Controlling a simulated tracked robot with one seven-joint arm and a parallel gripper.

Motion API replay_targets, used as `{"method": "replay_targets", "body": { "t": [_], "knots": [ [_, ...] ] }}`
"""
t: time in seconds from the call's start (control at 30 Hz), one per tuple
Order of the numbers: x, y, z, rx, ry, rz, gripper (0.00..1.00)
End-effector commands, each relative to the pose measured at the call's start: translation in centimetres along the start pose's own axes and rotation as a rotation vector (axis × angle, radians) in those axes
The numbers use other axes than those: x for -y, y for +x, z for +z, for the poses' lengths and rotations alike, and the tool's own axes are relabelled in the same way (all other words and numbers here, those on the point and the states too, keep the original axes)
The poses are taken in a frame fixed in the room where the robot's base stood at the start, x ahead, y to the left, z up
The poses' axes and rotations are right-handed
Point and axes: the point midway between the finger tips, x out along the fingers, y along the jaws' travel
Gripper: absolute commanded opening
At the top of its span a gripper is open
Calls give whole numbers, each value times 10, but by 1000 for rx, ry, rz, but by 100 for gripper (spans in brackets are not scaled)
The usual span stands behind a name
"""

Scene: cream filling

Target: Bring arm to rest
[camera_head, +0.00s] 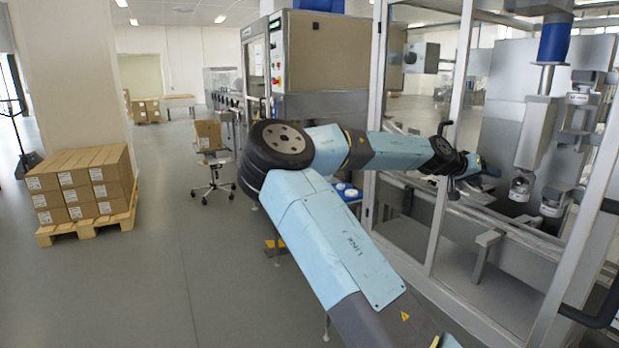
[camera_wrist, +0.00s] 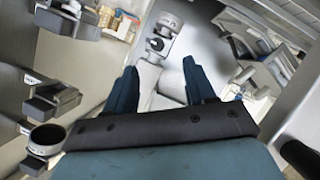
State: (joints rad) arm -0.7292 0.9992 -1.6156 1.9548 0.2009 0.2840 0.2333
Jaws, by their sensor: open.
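My arm stretches up from the bottom of the head view, bends at a dark elbow joint, and reaches right toward the glazed machine. My gripper (camera_head: 487,168) is at its far end, by the machine's opening. In the wrist view my gripper (camera_wrist: 160,75) shows two blue fingers spread apart with nothing between them. Beyond the fingers is a pale grey machine part (camera_wrist: 148,78); I cannot tell how far off it is. The fingertips are small and hard to make out in the head view.
The machine's metal frame post (camera_head: 452,140) stands close to my forearm. Filling heads (camera_head: 520,185) hang inside the machine. A pallet of boxes (camera_head: 85,180) stands at left, and an office chair (camera_head: 212,165) behind my elbow. The grey floor (camera_head: 150,290) at left is clear.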

Motion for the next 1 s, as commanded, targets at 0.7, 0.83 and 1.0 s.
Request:
{"method": "replay_targets", "body": {
  "t": [0.7,0.83,1.0],
  "knots": [
    [77,-24,131,416,-45,-499,55],
    [87,-52,140,452,-63,-609,55],
    [94,-95,145,475,-91,-752,55]
  ]
}}
